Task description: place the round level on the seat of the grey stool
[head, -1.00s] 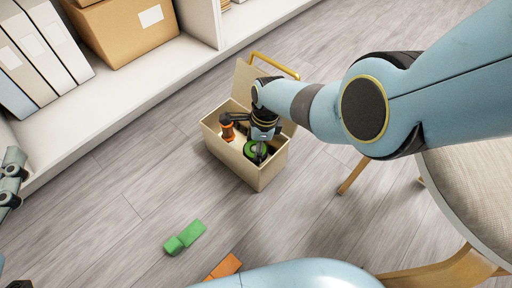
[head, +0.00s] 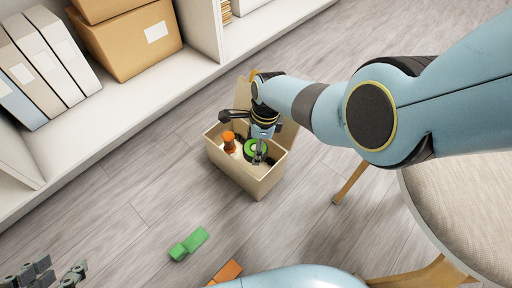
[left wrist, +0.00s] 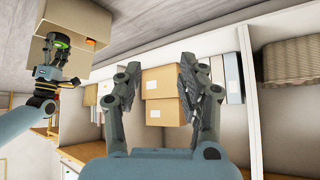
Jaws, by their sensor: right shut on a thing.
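The round level (head: 249,147), a green ring-shaped thing, is inside the open beige box (head: 262,186) on the floor. My right gripper (head: 258,158) reaches down into the box and is shut on the level, hiding part of it. The level also shows green at the gripper in the left wrist view (left wrist: 61,40). The grey stool's seat (head: 465,185) is at the right edge, partly cut off and partly covered by my right arm. My left gripper (head: 52,275) is at the lower left corner; in the left wrist view (left wrist: 157,75) its fingers are wide apart and empty.
An orange-and-white thing (head: 229,141) stands in the box beside my right gripper. Green blocks (head: 188,244) and an orange block (head: 226,271) lie on the floor. A white shelf (head: 130,110) with cartons and binders is at the upper left. Wooden stool legs (head: 350,182) stand right of the box.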

